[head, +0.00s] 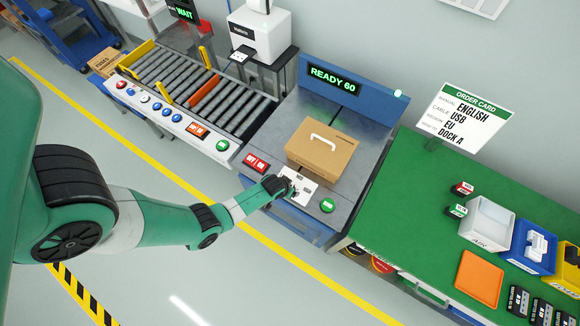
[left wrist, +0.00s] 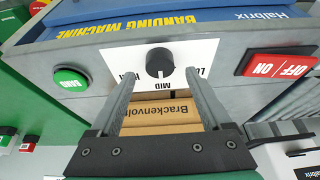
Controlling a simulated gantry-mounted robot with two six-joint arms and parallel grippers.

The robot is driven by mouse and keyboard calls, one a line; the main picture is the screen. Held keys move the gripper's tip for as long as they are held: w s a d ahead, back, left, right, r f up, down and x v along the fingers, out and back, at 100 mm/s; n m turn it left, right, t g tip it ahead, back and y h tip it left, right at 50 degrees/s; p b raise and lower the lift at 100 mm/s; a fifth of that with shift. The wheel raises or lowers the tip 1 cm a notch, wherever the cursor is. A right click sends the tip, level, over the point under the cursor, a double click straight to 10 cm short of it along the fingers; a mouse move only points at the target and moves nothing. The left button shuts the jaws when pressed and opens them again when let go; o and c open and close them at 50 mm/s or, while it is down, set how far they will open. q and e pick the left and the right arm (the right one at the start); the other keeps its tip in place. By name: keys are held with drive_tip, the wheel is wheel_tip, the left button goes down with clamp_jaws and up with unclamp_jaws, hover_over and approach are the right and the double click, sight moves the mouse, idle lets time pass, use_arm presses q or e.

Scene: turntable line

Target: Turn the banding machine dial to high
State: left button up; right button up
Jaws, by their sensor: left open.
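The banding machine (head: 370,100) has a blue back panel whose display reads READY 60. Its black dial (left wrist: 159,62) sits on a white label plate (left wrist: 190,52) with LOW, MID and HIGH printed around it, partly covered by my fingers. I cannot clearly tell which mark the dial points to. My left gripper (left wrist: 160,76) is open, its two fingertips on either side of the dial's near edge; contact is not clear. In the head view my left gripper (head: 285,187) is over the label plate (head: 306,188) and hides most of the dial.
A green BAND button (head: 327,205) and a red OFF/ON switch (head: 256,163) flank the plate. A roller conveyor (head: 190,85) is left, a green bench (head: 420,215) right.

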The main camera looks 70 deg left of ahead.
use_arm(q)
drive_tip(key=b+x, duration=0.1)
drive_tip(key=x, duration=0.2)
use_arm(e)
drive_tip(key=shift+s+f, duration=0.1)
drive_tip(key=shift+f, duration=0.85)
use_arm(q)
clamp_jaws()
